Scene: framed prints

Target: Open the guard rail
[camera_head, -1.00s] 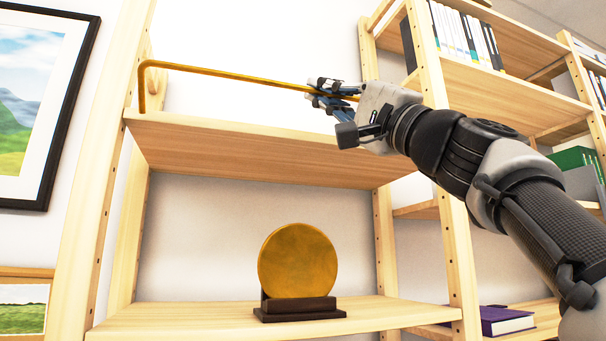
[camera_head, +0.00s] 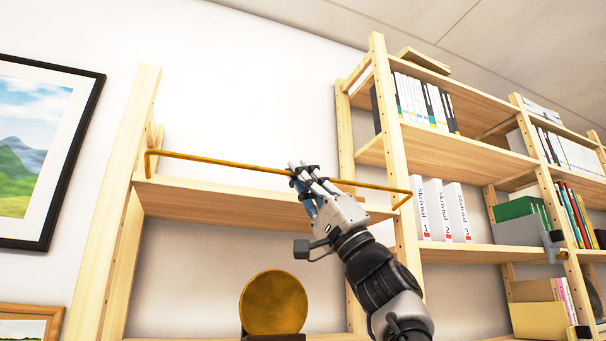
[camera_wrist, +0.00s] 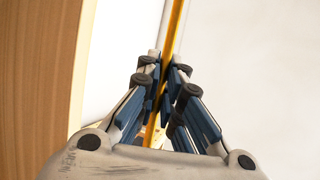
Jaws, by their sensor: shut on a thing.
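The guard rail (camera_head: 232,163) is a thin golden bar with bent ends, running across the front of the upper wooden shelf (camera_head: 230,196). Its left end bends down at the shelf's left side, and its right end bends down near the right post. My gripper (camera_head: 303,176) is shut on the rail near its middle, reaching up from below. In the wrist view, the yellow rail (camera_wrist: 175,30) passes between the blue-padded fingers of my gripper (camera_wrist: 165,75). The fingers hide the gripped part of the rail.
A round golden disc (camera_head: 273,302) on a dark stand sits on the shelf below. A bookcase with binders (camera_head: 441,210) and books stands to the right. A framed landscape picture (camera_head: 40,150) hangs at the left. The upper shelf is bare.

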